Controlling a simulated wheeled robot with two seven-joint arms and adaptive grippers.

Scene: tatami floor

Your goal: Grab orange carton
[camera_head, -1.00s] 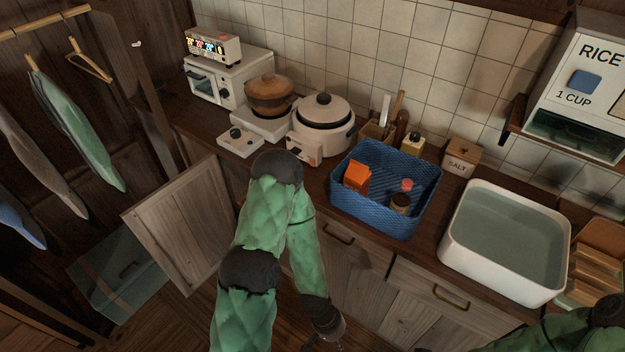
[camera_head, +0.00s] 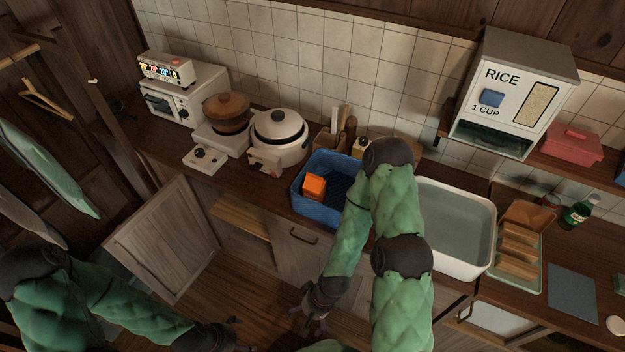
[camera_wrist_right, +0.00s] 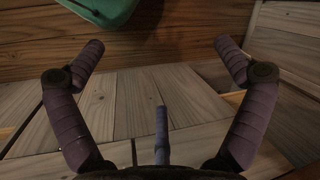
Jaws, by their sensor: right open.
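The orange carton (camera_head: 314,187) stands in the left part of the blue woven basket (camera_head: 313,213) on the counter. My right arm crosses in front of the basket's right side and hides that part of it. My right gripper (camera_head: 309,322) hangs low in front of the cabinets, below the counter and well apart from the carton. In the right wrist view my right gripper (camera_wrist_right: 160,52) is open and empty, with wooden boards beyond its fingers. My left gripper (camera_head: 240,336) is at the lower edge, left of the right one, too small and dark to read.
A white basin (camera_head: 457,268) stands right of the basket. A white rice cooker (camera_head: 281,138) and a brown pot (camera_head: 227,112) stand to its left. A cabinet door (camera_head: 164,240) stands open at the left. A rice dispenser (camera_head: 516,92) is mounted on the wall.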

